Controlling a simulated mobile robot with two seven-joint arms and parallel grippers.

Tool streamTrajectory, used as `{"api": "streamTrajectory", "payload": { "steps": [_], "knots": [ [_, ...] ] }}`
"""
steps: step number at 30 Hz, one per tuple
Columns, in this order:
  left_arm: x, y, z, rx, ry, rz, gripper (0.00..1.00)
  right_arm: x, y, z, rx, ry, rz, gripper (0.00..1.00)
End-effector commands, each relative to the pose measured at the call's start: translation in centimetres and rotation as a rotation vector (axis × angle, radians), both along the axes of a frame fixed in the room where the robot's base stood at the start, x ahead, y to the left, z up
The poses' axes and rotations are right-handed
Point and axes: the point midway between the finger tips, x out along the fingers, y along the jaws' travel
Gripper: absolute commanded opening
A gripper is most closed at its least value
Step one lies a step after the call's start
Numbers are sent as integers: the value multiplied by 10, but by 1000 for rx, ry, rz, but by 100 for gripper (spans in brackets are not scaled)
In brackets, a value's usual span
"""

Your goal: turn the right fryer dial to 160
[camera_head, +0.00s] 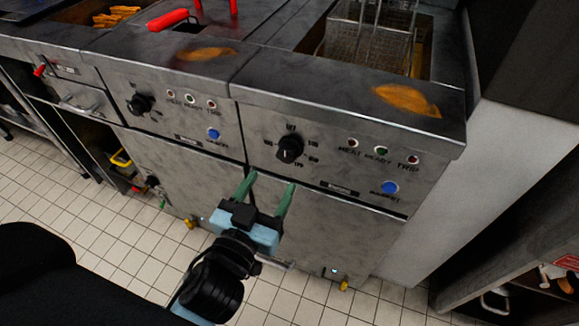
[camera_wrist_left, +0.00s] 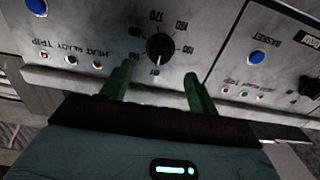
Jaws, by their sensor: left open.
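The right fryer dial (camera_head: 289,149) is a round black knob with printed numbers around it on the steel front panel of the right fryer. It also shows in the left wrist view (camera_wrist_left: 160,47), just beyond the fingertips. My left gripper (camera_head: 268,182) has two green fingers, spread apart and empty. They point up at the panel, a little below the dial, and do not appear to touch it. In the left wrist view the gripper (camera_wrist_left: 158,72) has one finger on each side below the dial. The dial's exact setting is too small to read surely. My right gripper is not in view.
The left fryer's dial (camera_head: 140,104) sits on the neighbouring panel. Indicator lamps and a blue button (camera_head: 390,187) are right of the right dial. A wire basket (camera_head: 370,38) hangs in the right fryer. Tiled floor lies below; a dark shelf unit (camera_head: 520,240) stands at the right.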

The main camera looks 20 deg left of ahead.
Motion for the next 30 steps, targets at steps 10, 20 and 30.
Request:
{"api": "streamTrajectory", "payload": {
  "steps": [10, 20, 30],
  "knots": [
    [13, -1, 2, -1, -4, -1, 60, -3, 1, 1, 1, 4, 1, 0],
    [57, -2, 1, 1, -2, -1, 60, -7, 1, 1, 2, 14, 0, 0],
    [78, -3, 1, -1, 0, -1, 60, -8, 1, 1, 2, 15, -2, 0]
  ]
}}
